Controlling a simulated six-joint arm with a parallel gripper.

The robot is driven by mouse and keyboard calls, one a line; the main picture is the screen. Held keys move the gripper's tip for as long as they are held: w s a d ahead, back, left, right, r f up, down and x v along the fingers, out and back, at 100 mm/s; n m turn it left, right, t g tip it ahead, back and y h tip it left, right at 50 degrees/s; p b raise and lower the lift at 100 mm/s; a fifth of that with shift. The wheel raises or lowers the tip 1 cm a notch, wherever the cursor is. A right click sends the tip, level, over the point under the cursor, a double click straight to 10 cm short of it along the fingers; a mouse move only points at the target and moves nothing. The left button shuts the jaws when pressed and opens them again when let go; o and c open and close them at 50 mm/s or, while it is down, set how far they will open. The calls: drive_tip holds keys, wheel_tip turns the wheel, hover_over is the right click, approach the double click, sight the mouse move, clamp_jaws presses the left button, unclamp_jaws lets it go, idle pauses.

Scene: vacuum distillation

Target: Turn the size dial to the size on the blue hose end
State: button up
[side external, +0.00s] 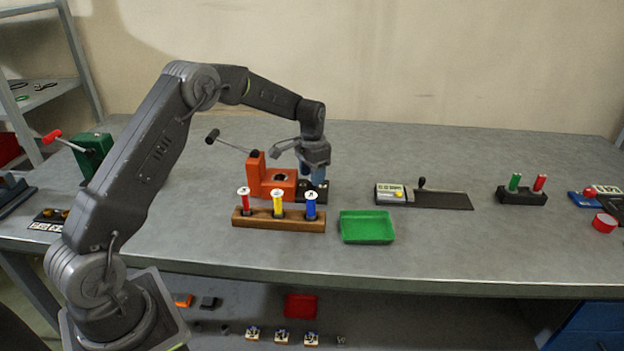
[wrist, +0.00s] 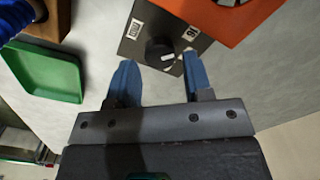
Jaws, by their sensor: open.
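The size dial (wrist: 160,50) is a black knob with a white mark on a dark panel (wrist: 136,48). Two white labels sit on the panel, one on each side of the knob; I cannot read them surely. The panel also shows in the side external view (side external: 319,192), beside the orange block. My gripper (wrist: 158,72) is open and empty, its blue fingers apart just short of the knob, not around it. In the side external view my gripper (side external: 312,174) points down over the panel. The blue hose end (side external: 311,207) stands upright in the wooden rack (side external: 278,224); its white top's number is too small to read.
Red (side external: 244,201) and yellow (side external: 278,205) hose ends share the rack. The orange block (side external: 268,179) with a lever stands behind it. A green tray (side external: 366,228) lies to the right. A device with a dark plate (side external: 440,200) stands farther right; the table between is clear.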

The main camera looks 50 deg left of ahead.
wheel_tip(320, 180, up, 12)
drive_tip(key=shift+f, duration=0.15)
idle(0.3)
